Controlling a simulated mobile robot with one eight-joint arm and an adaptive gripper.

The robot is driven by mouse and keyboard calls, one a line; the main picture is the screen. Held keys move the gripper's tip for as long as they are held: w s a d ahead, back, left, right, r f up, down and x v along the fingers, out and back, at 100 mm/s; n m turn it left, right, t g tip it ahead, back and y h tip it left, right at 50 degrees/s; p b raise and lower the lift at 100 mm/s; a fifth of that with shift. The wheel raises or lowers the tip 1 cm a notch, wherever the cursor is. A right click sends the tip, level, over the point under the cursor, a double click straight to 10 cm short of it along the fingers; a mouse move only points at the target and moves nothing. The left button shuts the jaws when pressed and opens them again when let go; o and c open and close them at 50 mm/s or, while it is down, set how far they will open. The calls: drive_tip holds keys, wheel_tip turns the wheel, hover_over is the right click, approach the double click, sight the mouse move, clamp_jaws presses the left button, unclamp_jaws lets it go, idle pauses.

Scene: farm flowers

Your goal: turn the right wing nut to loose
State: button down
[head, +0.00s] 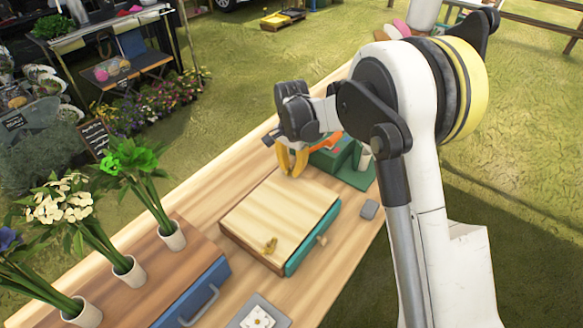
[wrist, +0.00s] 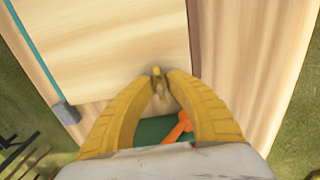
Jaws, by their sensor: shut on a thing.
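A flower press with a pale wooden top board (head: 275,215) and teal side (head: 312,240) lies on the table. A brass wing nut (head: 269,245) stands on the board's near part, away from my gripper. My gripper (head: 292,172) points down at the far end of the board. In the wrist view, its yellow fingers (wrist: 158,74) are closed around the other wing nut (wrist: 158,80) at the board's edge. The fingers cover most of that nut, so its exact turn angle is hard to tell. In the head view, this nut is hidden behind the fingers.
A green box (head: 355,178) with an orange item (head: 331,141) stands just beyond my gripper. A small grey block (head: 369,209) lies right of the press. A blue-fronted drawer box (head: 195,295) and vases of flowers (head: 129,271) stand at the left.

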drive_tip(key=n, duration=0.4)
drive_tip(key=shift+n, duration=0.3)
drive_tip(key=n, duration=0.4)
drive_tip(key=shift+n+p, duration=0.3)
drive_tip(key=n, duration=0.4)
drive_tip(key=shift+n, duration=0.3)
drive_tip(key=n, duration=1.3)
drive_tip(key=shift+n, duration=0.3)
drive_tip(key=n, duration=0.4)
drive_tip(key=shift+p, duration=0.3)
drive_tip(key=shift+n, duration=2.2)
